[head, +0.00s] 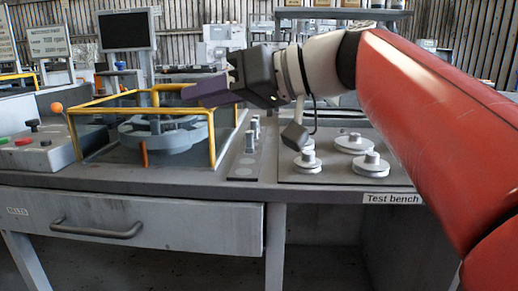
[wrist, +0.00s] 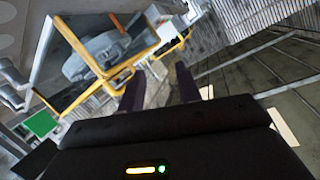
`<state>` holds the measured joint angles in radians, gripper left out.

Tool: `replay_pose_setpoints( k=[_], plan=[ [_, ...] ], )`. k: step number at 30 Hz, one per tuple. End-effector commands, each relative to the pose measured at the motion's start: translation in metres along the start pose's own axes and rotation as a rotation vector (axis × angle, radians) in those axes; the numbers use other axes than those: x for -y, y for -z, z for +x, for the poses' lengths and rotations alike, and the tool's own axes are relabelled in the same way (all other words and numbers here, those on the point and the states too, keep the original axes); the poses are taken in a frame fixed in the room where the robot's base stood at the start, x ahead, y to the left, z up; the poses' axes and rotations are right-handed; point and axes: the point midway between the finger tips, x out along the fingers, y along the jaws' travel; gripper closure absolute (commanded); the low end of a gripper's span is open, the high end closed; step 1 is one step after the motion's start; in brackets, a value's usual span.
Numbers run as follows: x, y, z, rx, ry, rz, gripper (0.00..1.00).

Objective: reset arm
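My gripper (head: 195,92) is raised at the upper right edge of the yellow-framed case in the head view, pointing left. In the wrist view its two dark fingers (wrist: 159,84) stand apart with nothing between them. The grey round housing (head: 165,133) sits inside the yellow frame (head: 212,140) on the bench; it also shows tilted in the wrist view (wrist: 98,52). I cannot tell from these views whether the gripper is above the frame or behind it. My red and white arm comes in from the right and covers part of the bench.
The test bench (head: 240,182) carries several round weights (head: 315,165) on a plate at right and small pegs (head: 252,130) beside the frame. A control box (head: 36,145) with coloured buttons and an orange knob stands at left. A monitor (head: 126,30) stands behind.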

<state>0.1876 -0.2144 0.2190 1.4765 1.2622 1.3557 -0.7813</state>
Motion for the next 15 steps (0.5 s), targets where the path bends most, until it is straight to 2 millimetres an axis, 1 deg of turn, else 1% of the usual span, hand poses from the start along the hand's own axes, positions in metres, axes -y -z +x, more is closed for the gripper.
replay_pose_setpoints(
  k=[1, 2, 5, 8, 11, 12, 14, 15],
  plan=[
    [-0.006, -0.015, 0.001, 0.027, -0.042, 0.032, 0.66],
    [-0.01, -0.024, 0.001, 0.044, -0.07, 0.054, 0.66],
    [-0.028, -0.06, -0.002, 0.103, -0.179, 0.13, 0.66],
    [-0.047, -0.105, -0.01, 0.169, -0.311, 0.214, 0.66],
    [-0.069, -0.165, -0.027, 0.243, -0.481, 0.311, 0.66],
    [-0.077, -0.193, -0.037, 0.274, -0.557, 0.346, 0.66],
    [-0.088, -0.234, -0.054, 0.316, -0.671, 0.394, 0.66],
    [-0.095, -0.261, -0.065, 0.342, -0.742, 0.418, 0.66]
  ],
)
